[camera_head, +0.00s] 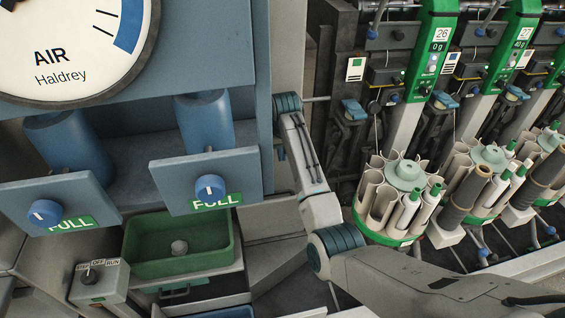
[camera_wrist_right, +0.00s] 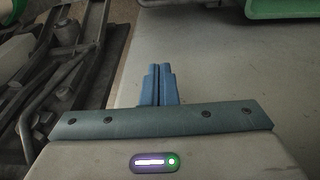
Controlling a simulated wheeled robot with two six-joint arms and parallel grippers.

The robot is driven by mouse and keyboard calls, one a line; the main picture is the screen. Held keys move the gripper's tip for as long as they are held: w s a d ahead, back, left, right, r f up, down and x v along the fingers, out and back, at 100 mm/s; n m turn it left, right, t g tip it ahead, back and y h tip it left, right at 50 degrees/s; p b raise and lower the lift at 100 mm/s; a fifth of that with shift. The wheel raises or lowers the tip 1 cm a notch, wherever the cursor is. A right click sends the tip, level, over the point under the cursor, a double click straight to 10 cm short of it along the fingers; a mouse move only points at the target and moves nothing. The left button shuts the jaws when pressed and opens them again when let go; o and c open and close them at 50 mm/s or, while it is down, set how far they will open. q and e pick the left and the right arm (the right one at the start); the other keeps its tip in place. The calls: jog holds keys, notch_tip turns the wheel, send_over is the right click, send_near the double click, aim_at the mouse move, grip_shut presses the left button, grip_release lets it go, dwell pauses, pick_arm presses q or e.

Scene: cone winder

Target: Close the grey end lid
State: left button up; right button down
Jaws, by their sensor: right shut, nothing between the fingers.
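My right gripper (camera_wrist_right: 157,85) shows in the right wrist view with its two blue fingers together and nothing between them. A broad plain grey surface (camera_wrist_right: 230,60) lies beyond and to the right of the fingers; I cannot tell whether it is the grey end lid or whether the fingers touch it. In the head view my right arm comes in from the lower right and bends up to a teal wrist part beside a tall light grey panel (camera_head: 288,45). The fingers are not clear there. I cannot identify the lid for certain. My left gripper is not in view.
A green tray (camera_head: 180,262) sits below two blue-knobbed drawers (camera_head: 207,180). A switch box (camera_head: 98,281) stands to its left, an air gauge (camera_head: 75,45) above. Winding units with a round bobbin holder (camera_head: 403,175) stand at the right. Dark metal parts (camera_wrist_right: 65,70) lie left of the fingers.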

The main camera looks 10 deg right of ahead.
notch_tip(320, 180, down, 10)
jog(key=s+p, duration=0.2)
jog(key=p, duration=0.1)
jog(key=shift+s, duration=0.2)
jog(key=shift+d, duration=0.1)
